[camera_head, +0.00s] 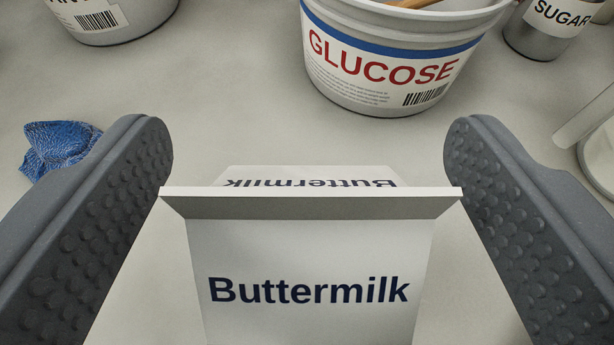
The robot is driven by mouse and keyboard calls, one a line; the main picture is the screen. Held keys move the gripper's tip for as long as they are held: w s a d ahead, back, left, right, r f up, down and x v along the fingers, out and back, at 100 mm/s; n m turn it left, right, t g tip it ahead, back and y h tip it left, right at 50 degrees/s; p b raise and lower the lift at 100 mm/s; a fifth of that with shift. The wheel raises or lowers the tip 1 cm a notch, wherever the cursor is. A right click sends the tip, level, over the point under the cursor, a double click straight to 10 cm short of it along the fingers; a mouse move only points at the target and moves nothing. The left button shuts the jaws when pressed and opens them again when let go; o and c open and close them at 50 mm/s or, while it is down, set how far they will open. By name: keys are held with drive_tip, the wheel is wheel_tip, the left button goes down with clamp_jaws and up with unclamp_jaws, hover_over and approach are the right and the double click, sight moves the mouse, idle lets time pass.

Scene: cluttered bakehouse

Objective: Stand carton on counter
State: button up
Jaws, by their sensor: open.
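The white buttermilk carton (310,250) is low in the middle of the view, its top ridge running across the picture and "Buttermilk" in dark letters on the near side. An upside-down "Buttermilk" shows just beyond the ridge. It looks upright, seen from above, but its base is hidden, so I cannot tell what bears it. My gripper (308,145) is open, with one grey studded finger to each side of the carton and a visible gap on both sides. The pale counter (235,110) spreads out beyond.
A white glucose tub (385,75) with a blue band stands at the back, beyond the carton. A sugar tin (545,30) is at the back right, and another labelled container (115,20) at the back left. A crumpled blue cloth (58,145) lies left. Counter between cloth and tub is clear.

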drive_tip(key=v, duration=1)
drive_tip(key=shift+s, duration=0.2)
drive_tip(key=w+d+r+t+y, duration=0.1)
drive_tip(key=d+r+y, duration=0.15)
drive_tip(key=r, duration=1.15)
drive_tip(key=w+d+r+t+y, duration=0.1)
drive_tip(key=d+r, duration=0.2)
drive_tip(key=r, duration=1.2)
drive_tip(key=s+d+r+h, duration=0.2)
drive_tip(key=s+d+r, duration=0.4)
drive_tip(key=r, duration=0.3)
drive_tip(key=s+d+r+h, duration=0.2)
drive_tip(key=s+d+r, duration=0.5)
drive_tip(key=d+r, duration=0.2)
drive_tip(key=shift+s+r+m, duration=0.25)
drive_tip(key=shift+r+m, duration=0.05)
drive_tip(key=shift+r, duration=0.05)
